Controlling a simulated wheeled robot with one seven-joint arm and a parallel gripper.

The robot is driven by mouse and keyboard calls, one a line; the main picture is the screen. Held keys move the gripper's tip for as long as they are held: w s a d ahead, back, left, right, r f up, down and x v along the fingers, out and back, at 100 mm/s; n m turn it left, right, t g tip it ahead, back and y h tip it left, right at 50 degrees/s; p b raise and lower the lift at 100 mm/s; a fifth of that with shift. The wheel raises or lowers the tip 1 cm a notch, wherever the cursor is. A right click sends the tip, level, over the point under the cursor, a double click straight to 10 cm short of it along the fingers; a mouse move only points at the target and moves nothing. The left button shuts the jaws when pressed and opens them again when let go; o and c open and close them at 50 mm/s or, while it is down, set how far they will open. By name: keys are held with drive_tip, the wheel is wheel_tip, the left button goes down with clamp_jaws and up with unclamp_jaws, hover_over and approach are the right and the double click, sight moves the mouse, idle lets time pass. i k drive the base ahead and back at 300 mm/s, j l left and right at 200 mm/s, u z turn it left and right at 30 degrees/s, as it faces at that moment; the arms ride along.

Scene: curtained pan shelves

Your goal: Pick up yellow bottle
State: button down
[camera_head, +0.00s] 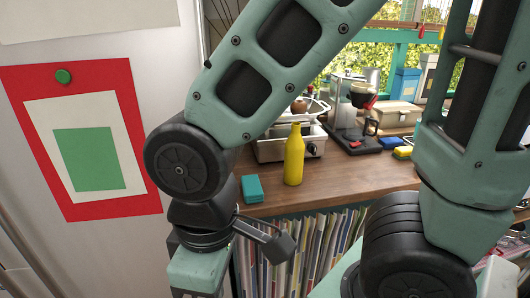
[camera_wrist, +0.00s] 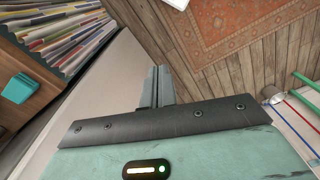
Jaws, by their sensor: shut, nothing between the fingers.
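The yellow bottle (camera_head: 294,158) stands upright on the wooden counter (camera_head: 345,178), near its front edge. It does not show in the wrist view. My gripper (camera_wrist: 158,85) is shut with nothing between its fingers. In the wrist view it points down past the shelf front toward the floor. In the head view my arm comes down left of the bottle, and my fingertips are out of frame below. My gripper is apart from the bottle, lower and to the left.
A teal block (camera_head: 252,189) sits left of the bottle. A metal stove (camera_head: 270,149) is behind it, and a coffee maker (camera_head: 350,110) stands back right. Upright files (camera_head: 310,245) fill the shelf below. A white wall (camera_head: 60,240) is at left. The wrist view shows a patterned rug (camera_wrist: 240,30).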

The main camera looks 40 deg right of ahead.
sight(294, 155)
drive_tip(key=z, duration=1.65)
drive_tip(key=i+j+z, duration=0.1)
drive_tip(key=j+z, duration=0.15)
drive_tip(key=j, duration=0.35)
drive_tip(key=j+z, duration=0.3)
drive_tip(key=j, duration=0.3)
